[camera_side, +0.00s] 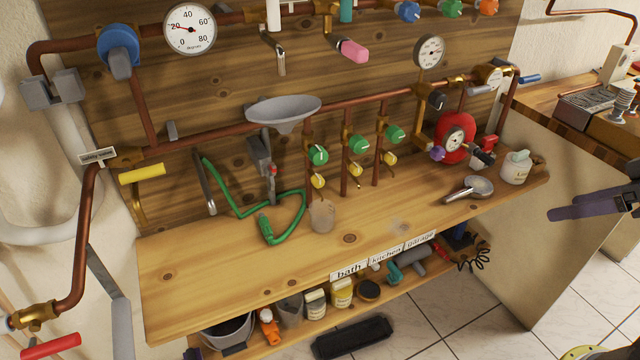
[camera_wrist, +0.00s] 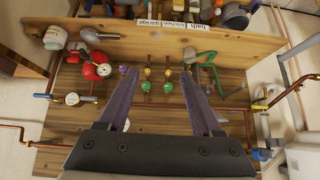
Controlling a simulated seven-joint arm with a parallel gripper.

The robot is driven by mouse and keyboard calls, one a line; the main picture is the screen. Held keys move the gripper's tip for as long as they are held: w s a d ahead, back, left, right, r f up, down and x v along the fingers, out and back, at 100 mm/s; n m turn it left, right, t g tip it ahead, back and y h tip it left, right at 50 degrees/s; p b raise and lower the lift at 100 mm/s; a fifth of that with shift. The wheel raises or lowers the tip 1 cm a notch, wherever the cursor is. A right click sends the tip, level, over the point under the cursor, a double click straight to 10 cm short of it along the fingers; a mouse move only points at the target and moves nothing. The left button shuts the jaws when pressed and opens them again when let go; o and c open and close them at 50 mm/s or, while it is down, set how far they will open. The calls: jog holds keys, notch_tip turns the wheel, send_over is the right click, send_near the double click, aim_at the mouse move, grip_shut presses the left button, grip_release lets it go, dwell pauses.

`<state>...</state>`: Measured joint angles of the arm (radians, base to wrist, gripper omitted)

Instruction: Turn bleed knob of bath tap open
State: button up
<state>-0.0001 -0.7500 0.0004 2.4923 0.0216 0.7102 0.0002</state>
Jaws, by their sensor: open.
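Three taps with green knobs and small yellow bleed knobs stand on copper pipes against the wooden board. Going by the order of the bath label (camera_side: 349,272), the bath tap is the leftmost in the side view, with its green knob (camera_side: 318,154) and yellow bleed knob (camera_side: 318,181). In the wrist view, which is upside down, the bath tap seems hidden behind the right finger; two other yellow knobs (camera_wrist: 167,73) show between the fingers. My gripper (camera_side: 556,212) is open and empty at the right of the side view, well away from the taps. Its dark purple fingers spread wide in the wrist view (camera_wrist: 159,72).
A red round vessel (camera_side: 455,126), a metal scoop (camera_side: 470,188) and a white jar (camera_side: 516,168) are to the right. The bench front is mostly clear.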

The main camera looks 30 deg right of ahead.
jog(key=w+a+r+m+t, duration=0.15)
jog(key=w+r+t, duration=0.45)
jog(key=w, duration=0.7)
jog(key=w+a+r+m+t, duration=0.15)
jog(key=w+r+t, duration=0.5)
jog(key=w, duration=0.65)
jog(key=w+a+f+m+h, duration=0.1)
jog(key=w+a+f+h, duration=0.3)
jog(key=w+f, duration=0.5)
jog(key=n+g+y, duration=0.2)
jog(key=n+y, duration=0.2)
send_near(320, 184)
jog(key=w, duration=1)
jog(key=shift+w+r, duration=0.1)
jog(key=shift+w, duration=0.15)
grip_shut()
